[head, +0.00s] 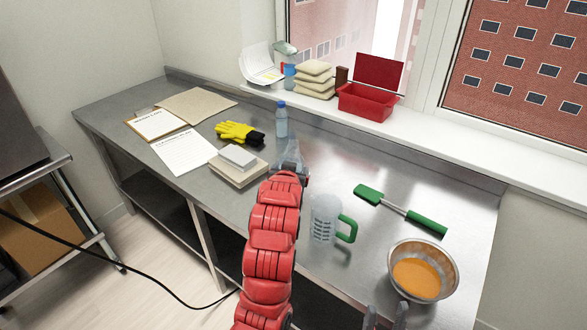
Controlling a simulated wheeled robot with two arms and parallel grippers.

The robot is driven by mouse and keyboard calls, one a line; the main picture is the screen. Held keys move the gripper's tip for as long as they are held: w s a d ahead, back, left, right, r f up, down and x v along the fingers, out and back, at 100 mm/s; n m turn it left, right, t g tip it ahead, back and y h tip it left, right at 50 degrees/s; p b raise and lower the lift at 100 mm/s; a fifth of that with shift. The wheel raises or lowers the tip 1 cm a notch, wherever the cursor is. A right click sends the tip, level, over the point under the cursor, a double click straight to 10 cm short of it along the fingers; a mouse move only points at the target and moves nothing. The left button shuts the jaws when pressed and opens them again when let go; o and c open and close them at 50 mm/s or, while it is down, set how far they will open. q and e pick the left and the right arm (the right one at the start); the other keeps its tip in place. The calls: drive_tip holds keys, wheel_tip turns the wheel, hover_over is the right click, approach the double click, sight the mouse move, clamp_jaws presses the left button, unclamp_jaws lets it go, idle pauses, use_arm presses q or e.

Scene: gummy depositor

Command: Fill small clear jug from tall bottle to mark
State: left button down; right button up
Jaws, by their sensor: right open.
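A clear jug (323,222) with a green handle and marks on its wall stands upright on the steel bench. I see no clear liquid level in it. A tall clear bottle (281,122) with a blue cap stands upright farther back. My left gripper (290,158) is at the end of the red arm, just in front of the bottle in the picture. Its fingers are unclear, and I cannot tell if they touch anything. My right gripper (385,318) shows only its fingertips at the bottom edge; they are apart and empty, left of the bowl.
A metal bowl (451,262) of orange liquid and a green spatula (400,209) lie to the right. Yellow gloves (237,132), papers (184,152) and a scale-like block (238,170) lie left.

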use_arm(q)
drive_tip(key=shift+r+m+p, duration=0.25)
drive_tip(key=shift+m+p, duration=0.05)
drive_tip(key=shift+p, duration=0.3)
drive_tip(key=shift+s+f, duration=0.1)
drive_tip(key=shift+f, duration=0.4)
drive_tip(key=shift+f+y, duration=0.4)
drive_tip(key=shift+f, duration=0.5)
wheel_tip(320, 180, down, 9)
drive_tip(key=m+y+b, duration=0.1)
drive_tip(key=b, duration=0.2)
drive_tip(key=shift+r+g+b, duration=0.2)
drive_tip(key=shift+g+b, duration=0.1)
idle(0.9)
